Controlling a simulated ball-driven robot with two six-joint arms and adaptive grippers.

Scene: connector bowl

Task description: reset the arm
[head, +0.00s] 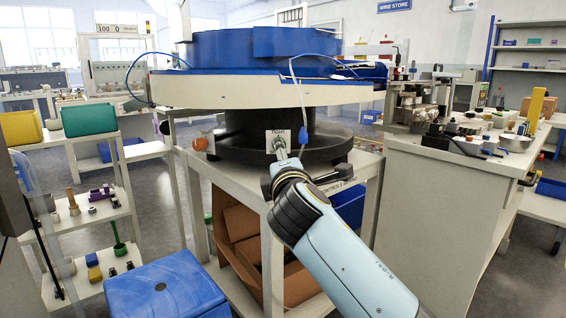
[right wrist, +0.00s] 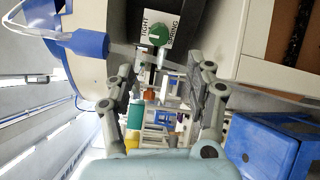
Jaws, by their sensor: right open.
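My right arm comes in from the bottom right of the head view, and its gripper (head: 281,158) is in front of the white label plate (head: 278,138) on the bowl machine's dark base. In the right wrist view the right gripper (right wrist: 166,82) has its two fingers spread, with nothing held between them. A green knob (right wrist: 160,34) on the label plate, marked TIGHT and SPRING, shows beyond the fingertips. I cannot tell whether the fingers touch anything. My left gripper is not in view.
The blue bowl (head: 262,43) stands above on a white-topped stand. A blue cable connector (head: 303,134) hangs close to the gripper, and also shows in the right wrist view (right wrist: 90,44). A blue bin (head: 165,285) is lower left. A cluttered bench (head: 450,165) is at right.

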